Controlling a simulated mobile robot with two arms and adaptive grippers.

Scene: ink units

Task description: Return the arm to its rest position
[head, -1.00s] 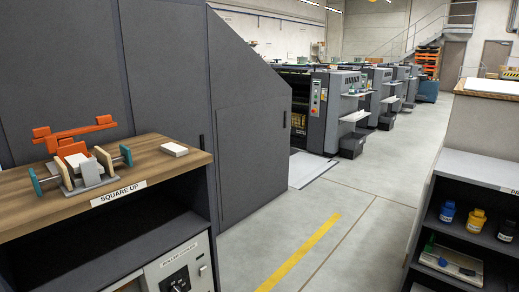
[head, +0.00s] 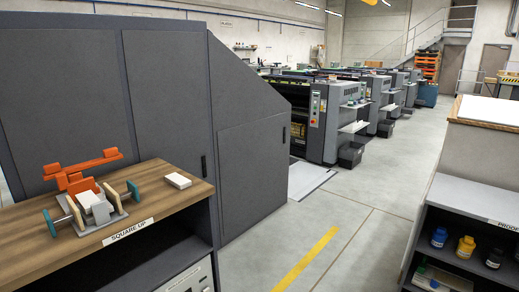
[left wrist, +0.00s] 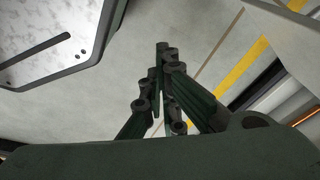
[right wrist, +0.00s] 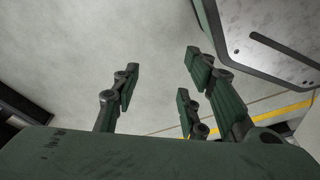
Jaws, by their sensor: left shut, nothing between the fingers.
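My left gripper (left wrist: 163,75) shows in the left wrist view with its fingers drawn together and nothing between them. It hangs over the bare concrete floor. My right gripper (right wrist: 160,85) shows in the right wrist view with its fingers spread apart and empty, also over bare floor. Neither arm nor gripper shows in the head view.
A wooden-topped bench (head: 150,195) labelled SQUARE UP stands at left with an orange and grey clamp fixture (head: 95,205) and a white block (head: 178,180). A shelf unit (head: 465,195) with ink bottles (head: 466,247) stands at right. The floor (head: 345,220) between is clear.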

